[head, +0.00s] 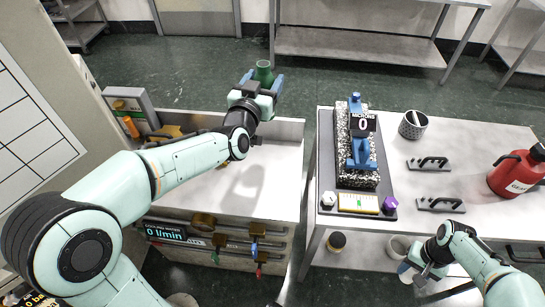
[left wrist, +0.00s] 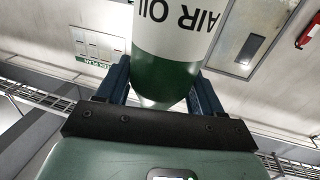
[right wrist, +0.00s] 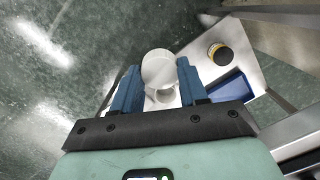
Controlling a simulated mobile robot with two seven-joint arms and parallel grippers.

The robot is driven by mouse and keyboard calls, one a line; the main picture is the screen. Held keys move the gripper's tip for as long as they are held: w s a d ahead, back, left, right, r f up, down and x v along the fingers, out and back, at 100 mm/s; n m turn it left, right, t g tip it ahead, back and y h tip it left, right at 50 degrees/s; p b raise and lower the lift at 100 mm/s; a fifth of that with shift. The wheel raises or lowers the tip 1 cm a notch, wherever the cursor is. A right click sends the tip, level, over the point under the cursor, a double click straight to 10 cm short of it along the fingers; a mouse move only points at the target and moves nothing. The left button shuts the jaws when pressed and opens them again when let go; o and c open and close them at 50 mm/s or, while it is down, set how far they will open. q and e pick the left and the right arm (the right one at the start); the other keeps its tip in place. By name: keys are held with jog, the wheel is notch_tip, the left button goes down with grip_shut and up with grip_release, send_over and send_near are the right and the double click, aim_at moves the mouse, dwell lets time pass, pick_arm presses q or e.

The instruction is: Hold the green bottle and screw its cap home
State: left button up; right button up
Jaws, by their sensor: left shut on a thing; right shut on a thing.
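The green bottle (head: 264,72) is in my left gripper (head: 258,86), held up above the far edge of the left bench. In the left wrist view the bottle (left wrist: 168,60) sits between the two blue fingers, with a white band lettered "AIR OIL". Its neck cannot be made out clearly. My right gripper (head: 412,272) is low at the front of the right bench, well apart from the bottle. In the right wrist view it is shut on a pale round thing (right wrist: 158,68), seemingly the cap.
The right bench (head: 410,205) carries a blue dial gauge stand (head: 360,150), a grey cup (head: 412,125), black-handled blocks (head: 440,204) and a red can (head: 518,170). The left bench's top (head: 270,185) is mostly clear.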

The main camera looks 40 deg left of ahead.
pick_arm(q)
jog(key=shift+s, duration=0.1)
